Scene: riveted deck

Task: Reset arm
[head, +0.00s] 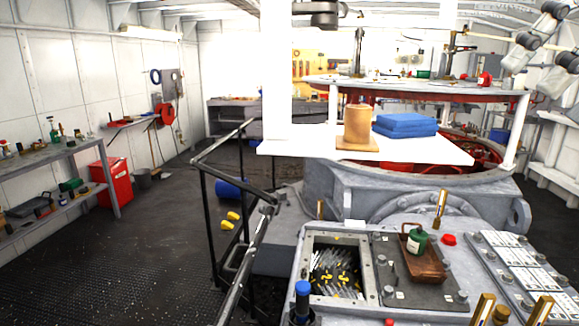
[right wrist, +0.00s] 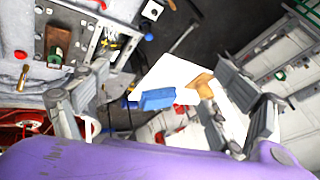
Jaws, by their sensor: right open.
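My right gripper (right wrist: 160,95) is open, its two grey jointed fingers spread apart with nothing between them. It is raised above the work area. Grey and white jointed parts of my right gripper (head: 530,45) show at the upper right of the head view, apart from every object. My left gripper is not clearly in view.
A white tabletop (head: 440,152) bears a folded blue cloth (head: 405,126) and a brown cylinder (head: 358,127) on a small base. In front stands a grey machine with a brown tray (head: 428,264) holding a green container. A black railing (head: 203,200) stands left; floor beyond is mostly clear.

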